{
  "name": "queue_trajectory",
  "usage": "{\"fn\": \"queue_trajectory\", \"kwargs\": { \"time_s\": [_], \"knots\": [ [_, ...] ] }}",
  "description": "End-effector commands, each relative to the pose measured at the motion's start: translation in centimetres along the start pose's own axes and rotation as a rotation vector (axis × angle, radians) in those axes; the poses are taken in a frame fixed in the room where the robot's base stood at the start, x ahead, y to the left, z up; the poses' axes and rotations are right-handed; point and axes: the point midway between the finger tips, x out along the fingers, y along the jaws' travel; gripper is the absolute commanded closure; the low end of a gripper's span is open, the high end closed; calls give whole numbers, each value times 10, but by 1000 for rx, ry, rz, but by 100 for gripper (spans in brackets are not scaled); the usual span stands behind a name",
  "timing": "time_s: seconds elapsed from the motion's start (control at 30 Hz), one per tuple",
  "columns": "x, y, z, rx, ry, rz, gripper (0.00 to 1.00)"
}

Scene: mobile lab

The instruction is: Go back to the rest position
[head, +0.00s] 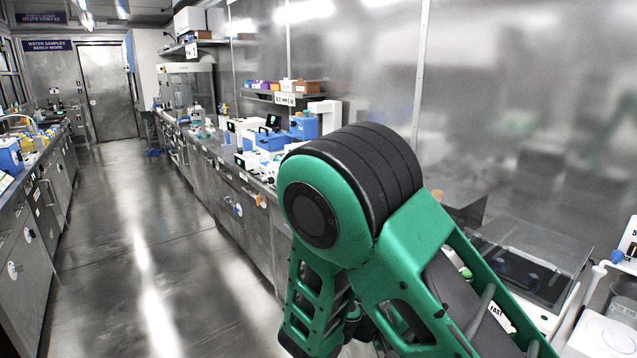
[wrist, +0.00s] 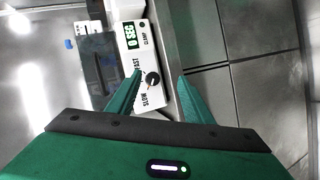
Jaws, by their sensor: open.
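My gripper (wrist: 158,95) shows in the wrist view with its two green fingers spread apart and nothing between them. Beyond the fingers is a white device (wrist: 148,60) with a black knob, a "SLOW" label and a "0 SEC" label. I cannot tell the distance between the fingers and the device. In the head view my green arm is bent at a large black-banded joint in the middle, over the right-hand bench side. The gripper itself is hidden in the head view.
A long bench (head: 232,180) with several instruments runs along the right wall. A lidded dark box (head: 530,258) sits at the right front, near a white pipette (head: 590,285). Another bench (head: 35,220) lines the left. The aisle floor (head: 140,240) between them is clear to the door (head: 106,92).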

Motion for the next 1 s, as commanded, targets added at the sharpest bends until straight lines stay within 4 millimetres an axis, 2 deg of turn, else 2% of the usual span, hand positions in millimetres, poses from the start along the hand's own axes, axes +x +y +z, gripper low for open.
{"fn": "queue_trajectory", "kwargs": {
  "time_s": [0.03,0.2,0.5,0.73,1.0],
  "knots": [
    [14,12,7,18,-65,-39,54],
    [47,41,34,54,-252,-179,54],
    [79,87,89,143,-501,-442,54],
    [84,121,132,231,-617,-646,54],
    [72,156,179,347,-662,-868,54]
  ]
}}
